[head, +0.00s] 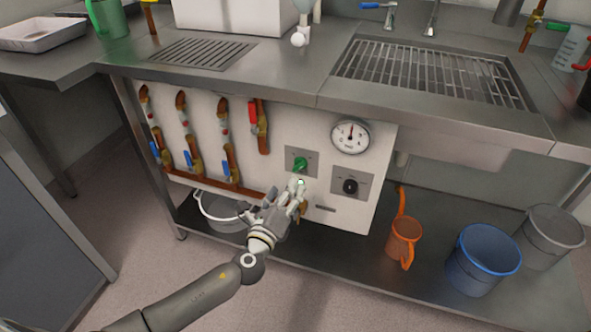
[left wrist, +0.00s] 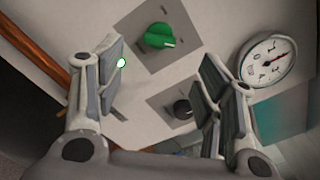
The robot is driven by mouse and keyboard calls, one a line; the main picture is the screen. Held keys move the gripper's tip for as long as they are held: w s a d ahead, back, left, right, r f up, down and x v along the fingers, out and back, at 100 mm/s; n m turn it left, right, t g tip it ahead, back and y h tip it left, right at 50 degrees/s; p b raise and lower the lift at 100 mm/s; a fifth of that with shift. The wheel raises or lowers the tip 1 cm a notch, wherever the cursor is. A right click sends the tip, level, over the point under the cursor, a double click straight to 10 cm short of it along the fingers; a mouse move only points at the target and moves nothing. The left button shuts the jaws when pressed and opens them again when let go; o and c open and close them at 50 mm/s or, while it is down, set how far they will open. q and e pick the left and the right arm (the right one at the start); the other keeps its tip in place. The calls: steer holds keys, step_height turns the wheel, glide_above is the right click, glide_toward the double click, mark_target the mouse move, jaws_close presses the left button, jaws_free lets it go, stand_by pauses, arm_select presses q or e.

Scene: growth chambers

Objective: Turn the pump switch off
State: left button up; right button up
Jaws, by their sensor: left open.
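A green rotary knob (head: 300,164) on a grey square plate sits on the white front panel (head: 290,130); the left wrist view also shows this knob (left wrist: 158,37), its pointer ridge roughly level. A black rotary knob (head: 350,186) on a second plate is lower right of it, partly behind a finger in the left wrist view (left wrist: 182,108). No readable label tells which knob is the pump switch. My left gripper (head: 294,192) is open and empty, just in front of the panel below the green knob. My right gripper is not in view.
A round gauge (head: 350,136) is above the black knob. Several copper pipes with blue-handled valves and one red-handled valve (head: 258,122) run left of the knobs. The steel counter (head: 290,88) overhangs the panel. An orange jug (head: 404,240) and blue bucket (head: 483,262) stand on the shelf below.

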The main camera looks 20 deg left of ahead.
mark_target(298, 170)
arm_select(q)
steer(key=w+b, duration=0.1)
steer(key=w, duration=0.8)
steer(key=shift+w+d, duration=0.15)
steer(key=shift+c, duration=0.4)
steer(key=c, duration=1)
